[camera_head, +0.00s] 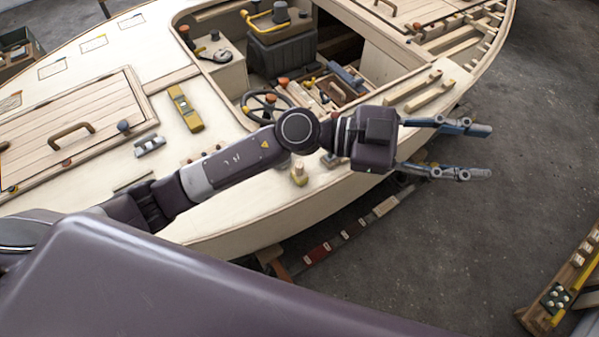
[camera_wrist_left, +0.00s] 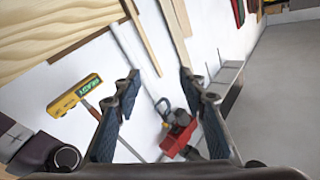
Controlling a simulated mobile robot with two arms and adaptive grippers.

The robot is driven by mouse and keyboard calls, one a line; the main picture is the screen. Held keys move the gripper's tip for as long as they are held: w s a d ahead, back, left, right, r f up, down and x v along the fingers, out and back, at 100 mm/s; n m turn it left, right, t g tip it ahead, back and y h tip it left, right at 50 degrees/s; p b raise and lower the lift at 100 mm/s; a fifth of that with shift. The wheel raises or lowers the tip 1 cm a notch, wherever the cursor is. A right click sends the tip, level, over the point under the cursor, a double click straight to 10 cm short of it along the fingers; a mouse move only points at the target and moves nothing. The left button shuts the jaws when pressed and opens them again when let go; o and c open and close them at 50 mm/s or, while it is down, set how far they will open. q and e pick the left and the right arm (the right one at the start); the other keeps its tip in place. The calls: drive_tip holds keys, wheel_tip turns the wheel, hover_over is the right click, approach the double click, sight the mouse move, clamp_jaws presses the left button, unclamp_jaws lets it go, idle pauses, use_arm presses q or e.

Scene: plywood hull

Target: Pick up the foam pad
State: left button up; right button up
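I cannot pick out a foam pad for certain in either view. My left gripper (camera_head: 490,152) is open, with its two fingers spread wide and nothing between them. It hangs over the grey floor just off the right side of the boat hull (camera_head: 225,238). In the left wrist view the open fingers (camera_wrist_left: 158,82), with blue inner pads, frame a white surface. A red tool with a dark handle (camera_wrist_left: 178,133) shows between and beyond them. A yellow level-like tool (camera_wrist_left: 75,95) lies left of the fingers. My right gripper is not in view.
The deck holds a yellow tool (camera_head: 185,108), a wooden hatch (camera_head: 70,130) and a steering wheel (camera_head: 266,106). The open cockpit has a dark seat (camera_head: 282,45). A wooden beam (camera_head: 565,285) lies at the lower right. The floor (camera_head: 510,220) between is clear.

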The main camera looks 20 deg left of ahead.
use_arm(q)
wheel_tip(320, 180, down, 10)
drive_tip(key=a+m+g+y, duration=0.1)
drive_tip(key=a+g+y, duration=0.15)
drive_tip(key=y, duration=0.25)
drive_tip(key=n+y, duration=0.5)
drive_tip(key=y, duration=0.9)
hover_over(300, 164)
drive_tip(key=shift+t, duration=0.25)
drive_tip(key=f, duration=1.1)
drive_tip(key=shift+s+a+f, duration=0.15)
drive_tip(key=shift+s+f, duration=0.05)
drive_tip(key=shift+f, duration=0.1)
drive_tip(key=shift+a+f+n, duration=0.1)
drive_tip(key=shift+f+n, duration=0.15)
drive_tip(key=shift+n, duration=0.05)
drive_tip(key=f+p, duration=0.1)
drive_tip(key=f, duration=0.1)
drive_tip(key=f+p, duration=0.1)
drive_tip(key=f, duration=0.1)
drive_tip(key=f+p, duration=0.1)
drive_tip(key=f, duration=0.1)
drive_tip(key=shift+w+d+f, duration=0.15)
drive_tip(key=shift+d+f, duration=0.05)
drive_tip(key=shift+d, duration=0.05)
drive_tip(key=shift+f, duration=0.35)
drive_tip(key=shift+c, duration=0.4)
